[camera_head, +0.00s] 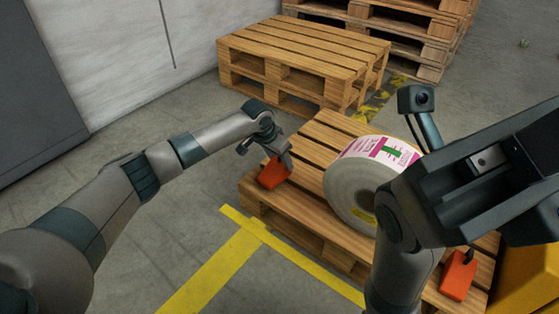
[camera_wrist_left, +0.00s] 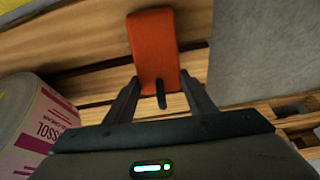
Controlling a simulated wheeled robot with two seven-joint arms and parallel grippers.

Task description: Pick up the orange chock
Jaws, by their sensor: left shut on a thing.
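An orange chock (camera_head: 272,174) is at the near left end of the low wooden pallet (camera_head: 265,205), left of the label roll. My left gripper (camera_head: 283,157) is shut on it from above. In the left wrist view the chock (camera_wrist_left: 153,45) sits between the two fingertips (camera_wrist_left: 158,82), with a short dark peg at its near end. I cannot tell whether it touches the pallet. A second orange chock (camera_head: 458,275) is on the pallet's right part, past the roll. My right arm's dark hand (camera_head: 490,165) fills the right foreground; its fingers cannot be made out.
A large white label roll (camera_head: 355,190) with a pink and green print stands on the pallet; it also shows in the left wrist view (camera_wrist_left: 25,125). Another pallet (camera_head: 305,55) and a pallet stack (camera_head: 425,40) are behind. Yellow floor lines (camera_head: 215,270) cross the clear floor in front.

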